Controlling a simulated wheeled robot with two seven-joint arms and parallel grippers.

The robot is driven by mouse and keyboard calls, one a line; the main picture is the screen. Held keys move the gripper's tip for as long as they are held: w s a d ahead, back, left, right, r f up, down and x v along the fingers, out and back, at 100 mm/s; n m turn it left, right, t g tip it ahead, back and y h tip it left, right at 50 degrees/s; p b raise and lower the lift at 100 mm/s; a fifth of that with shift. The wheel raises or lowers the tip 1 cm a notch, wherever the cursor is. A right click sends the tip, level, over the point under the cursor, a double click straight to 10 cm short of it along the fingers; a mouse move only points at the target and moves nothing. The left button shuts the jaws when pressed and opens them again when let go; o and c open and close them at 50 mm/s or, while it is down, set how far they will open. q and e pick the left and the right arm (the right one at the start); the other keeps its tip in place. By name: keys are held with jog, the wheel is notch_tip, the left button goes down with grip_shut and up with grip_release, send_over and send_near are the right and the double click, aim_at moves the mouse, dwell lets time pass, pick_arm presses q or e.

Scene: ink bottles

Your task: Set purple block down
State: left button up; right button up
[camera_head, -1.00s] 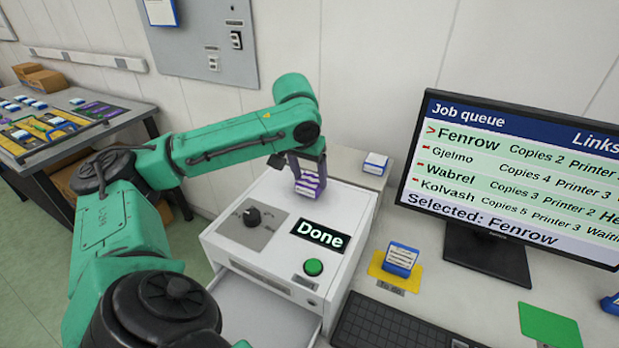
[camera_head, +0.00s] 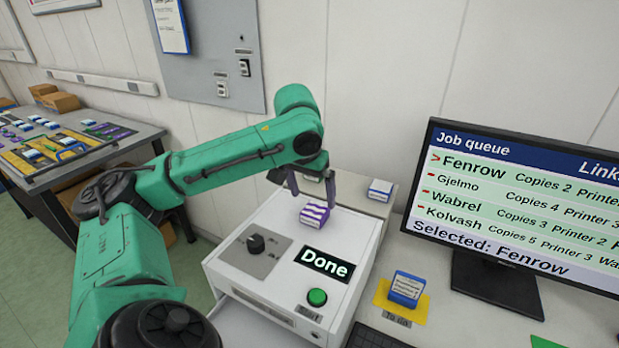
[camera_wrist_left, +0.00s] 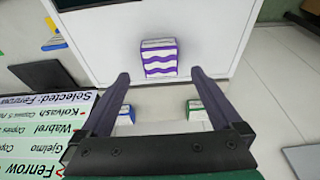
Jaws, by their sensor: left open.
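The purple block (camera_head: 314,216), white with wavy purple bands, rests on the white top of the printer (camera_head: 352,220), behind the Done display. It also shows in the left wrist view (camera_wrist_left: 160,60). My left gripper (camera_head: 312,200) is open just above and behind the block, its two fingers spread. In the left wrist view the open fingertips (camera_wrist_left: 160,76) stand to either side of the block's near end, with clear gaps and nothing between them touching. My right gripper is not in view.
The printer carries a dial (camera_head: 256,244), a Done display (camera_head: 327,264) and a green button (camera_head: 317,297). A blue-and-white block (camera_head: 405,287) stands on a yellow mat (camera_head: 385,297). Another blue-and-white block (camera_head: 379,189) sits behind the printer. A monitor (camera_head: 500,200) stands at right.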

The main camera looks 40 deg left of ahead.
pick_arm(q)
jog(key=p+v, duration=0.1)
jog(key=v, duration=0.6)
jog(key=shift+r, duration=0.1)
